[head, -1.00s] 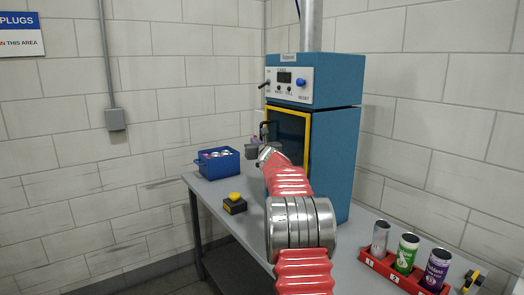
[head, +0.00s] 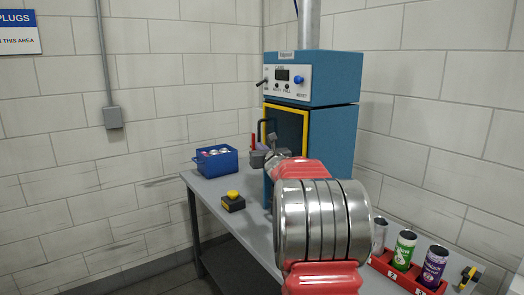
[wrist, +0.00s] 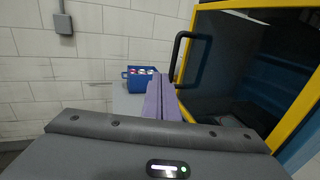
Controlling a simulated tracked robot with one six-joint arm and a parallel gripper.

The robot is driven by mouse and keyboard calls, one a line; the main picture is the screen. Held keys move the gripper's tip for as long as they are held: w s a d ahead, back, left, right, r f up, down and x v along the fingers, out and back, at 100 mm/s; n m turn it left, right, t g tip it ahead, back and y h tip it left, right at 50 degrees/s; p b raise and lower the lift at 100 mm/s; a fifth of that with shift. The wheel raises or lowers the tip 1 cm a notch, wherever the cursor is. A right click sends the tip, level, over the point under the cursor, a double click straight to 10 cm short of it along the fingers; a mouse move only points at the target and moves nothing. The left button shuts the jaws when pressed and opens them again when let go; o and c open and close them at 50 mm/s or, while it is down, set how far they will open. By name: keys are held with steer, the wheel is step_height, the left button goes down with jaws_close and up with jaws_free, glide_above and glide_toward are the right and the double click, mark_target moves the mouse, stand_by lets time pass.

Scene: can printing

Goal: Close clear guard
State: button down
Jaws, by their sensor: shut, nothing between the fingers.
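The clear guard is a dark see-through panel (head: 288,128) in a yellow frame on the front of the blue machine. It fills the right of the wrist view (wrist: 245,75). Its black bar handle (head: 261,130) is on the left side and also shows in the wrist view (wrist: 177,58). My gripper (head: 271,138) is in front of the guard's lower left part. Its purple-grey fingers (wrist: 161,80) are together and empty, just left of the handle's lower part in the wrist view. I cannot tell whether they touch it, or whether the guard is fully closed.
A blue bin (head: 216,160) of cans stands on the grey table's (head: 206,187) far left. A yellow-topped button box (head: 233,201) is nearer. A red rack (head: 382,262) holds several cans at the right. The machine's control panel (head: 287,81) is above the guard.

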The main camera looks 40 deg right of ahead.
steer(key=shift+v, duration=1.1)
steer(key=s+a+f+n+g+y, duration=0.25)
steer(key=a+f+n+y, duration=0.2)
steer(key=a+n, duration=0.45)
steer(key=s+a+f+n+g+y, duration=0.25)
steer(key=s+a+f+n, duration=0.35)
steer(key=a, duration=0.6)
steer(key=s+a+f+n+g+y, duration=0.15)
steer(key=a+f+n+y, duration=0.25)
steer(key=a+n, duration=0.55)
steer(key=s+a+f+n+g+h, duration=0.1)
steer(key=s+a+n+g, duration=0.1)
steer(key=s+a+n, duration=0.6)
steer(key=s+a+f+n+g+h, duration=0.2)
steer(key=s+a+n, duration=0.6)
steer(key=s, duration=1.1)
steer(key=shift+a, duration=0.4)
